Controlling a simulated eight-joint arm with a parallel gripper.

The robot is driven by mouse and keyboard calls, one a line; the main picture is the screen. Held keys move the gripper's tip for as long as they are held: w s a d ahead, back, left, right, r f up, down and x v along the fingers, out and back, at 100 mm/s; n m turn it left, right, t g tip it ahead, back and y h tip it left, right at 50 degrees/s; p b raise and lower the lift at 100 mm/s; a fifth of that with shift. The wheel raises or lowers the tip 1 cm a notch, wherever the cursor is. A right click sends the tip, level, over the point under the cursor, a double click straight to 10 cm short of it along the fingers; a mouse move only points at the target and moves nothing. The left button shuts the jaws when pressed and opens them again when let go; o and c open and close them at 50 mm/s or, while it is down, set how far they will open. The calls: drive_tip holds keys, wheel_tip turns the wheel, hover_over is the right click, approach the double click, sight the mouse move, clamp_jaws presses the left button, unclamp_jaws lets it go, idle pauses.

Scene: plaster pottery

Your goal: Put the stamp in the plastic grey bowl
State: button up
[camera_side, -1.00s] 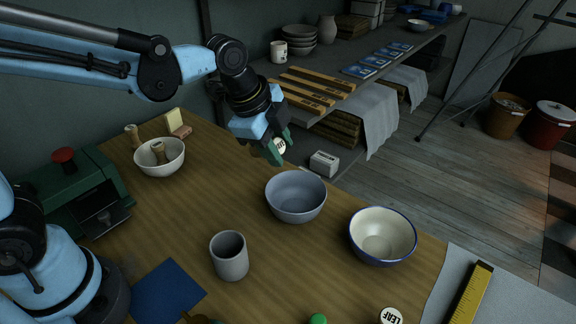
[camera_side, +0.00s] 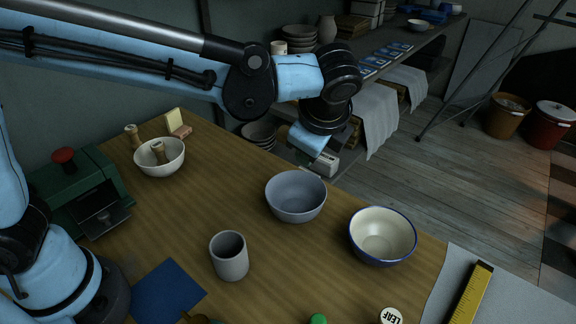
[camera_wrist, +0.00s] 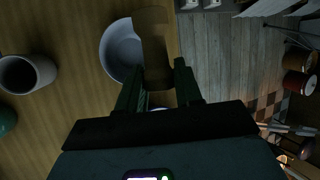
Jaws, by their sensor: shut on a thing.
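My gripper (camera_side: 312,150) is over the far edge of the table, behind the grey bowl (camera_side: 295,198) in the side view. In the wrist view my gripper (camera_wrist: 158,85) is shut on a brown wooden stamp (camera_wrist: 156,50). The stamp is hidden or too dark to make out in the side view. The grey bowl stands upright and looks empty; it also shows in the wrist view (camera_wrist: 120,50), just left of the stamp and partly covered by it.
A cream bowl with a blue rim (camera_side: 382,236) and a grey cup (camera_side: 229,256) stand near the grey bowl. A white bowl (camera_side: 172,165) with a wooden-handled tool and a green press (camera_side: 80,190) are at left. A round LEAF piece (camera_side: 391,315) lies at the front.

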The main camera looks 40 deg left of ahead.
drive_tip(key=shift+f, duration=5)
drive_tip(key=o, duration=1.2)
wheel_tip(320, 180, up, 7)
drive_tip(key=shift+a, duration=0.1)
